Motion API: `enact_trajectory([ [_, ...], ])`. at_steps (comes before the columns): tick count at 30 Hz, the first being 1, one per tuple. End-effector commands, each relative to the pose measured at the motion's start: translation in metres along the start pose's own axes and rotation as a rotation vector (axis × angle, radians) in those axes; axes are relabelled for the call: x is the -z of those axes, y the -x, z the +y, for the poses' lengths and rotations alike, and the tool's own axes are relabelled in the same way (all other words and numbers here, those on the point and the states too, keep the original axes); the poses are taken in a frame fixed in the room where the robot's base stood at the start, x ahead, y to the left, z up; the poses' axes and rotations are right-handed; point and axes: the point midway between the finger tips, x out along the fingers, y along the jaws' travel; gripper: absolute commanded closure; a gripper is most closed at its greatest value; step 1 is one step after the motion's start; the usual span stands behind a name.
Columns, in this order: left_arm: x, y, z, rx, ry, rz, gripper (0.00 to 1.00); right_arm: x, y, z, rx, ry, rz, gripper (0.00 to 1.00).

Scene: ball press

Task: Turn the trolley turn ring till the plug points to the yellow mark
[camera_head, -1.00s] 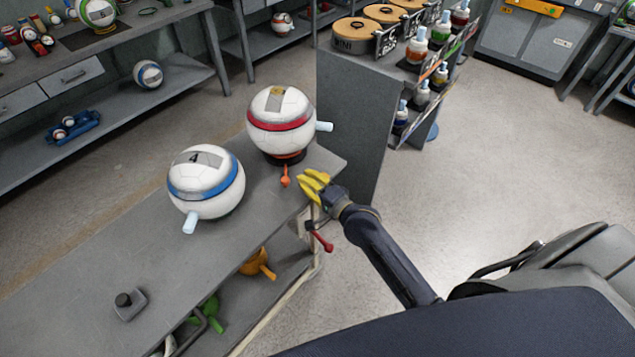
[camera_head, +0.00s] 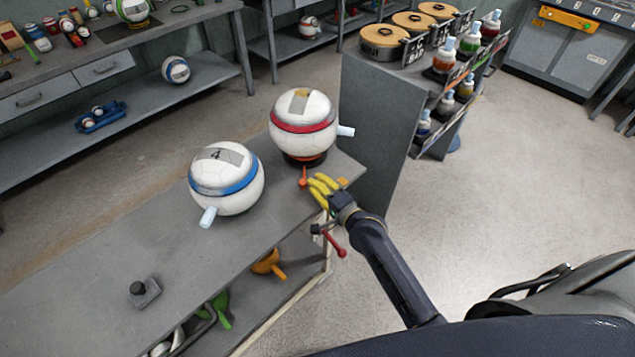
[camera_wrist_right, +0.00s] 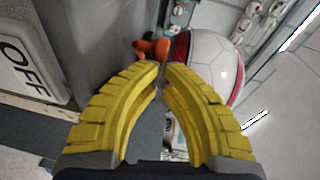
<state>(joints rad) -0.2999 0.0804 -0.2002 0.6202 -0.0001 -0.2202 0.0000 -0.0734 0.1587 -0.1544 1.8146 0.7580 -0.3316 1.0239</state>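A white ball with a red band (camera_head: 303,127) sits on a dark and orange ring (camera_head: 304,160) at the trolley's far end. Its pale plug (camera_head: 346,131) points right. An orange handle (camera_head: 303,178) sticks out from the ring toward the front. My right gripper (camera_head: 314,184) is just right of this handle, empty. In the right wrist view its yellow fingers (camera_wrist_right: 163,68) have a narrow gap between the tips, and the orange handle (camera_wrist_right: 152,48) lies just beyond them. A small orange-yellow patch (camera_head: 343,182) shows behind the fingers, perhaps the mark. My left gripper is not in view.
A second ball with a blue band (camera_head: 226,181) stands on the trolley top (camera_head: 130,240), left of the red-banded one. A black knob (camera_head: 138,289) sits nearer the front. A red-tipped lever (camera_head: 336,245) hangs below my wrist. A grey cabinet (camera_head: 378,130) stands close behind.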

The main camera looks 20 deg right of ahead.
Motion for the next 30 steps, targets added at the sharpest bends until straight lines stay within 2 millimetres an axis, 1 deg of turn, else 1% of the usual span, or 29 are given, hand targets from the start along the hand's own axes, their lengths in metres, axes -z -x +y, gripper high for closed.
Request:
enact_trajectory([
  [20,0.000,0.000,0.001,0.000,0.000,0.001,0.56,-0.013,-0.007,-0.002,0.000,-0.001,-0.001,1.00],
  [30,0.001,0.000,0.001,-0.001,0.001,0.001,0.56,-0.029,-0.016,-0.005,0.001,-0.003,-0.001,1.00],
])
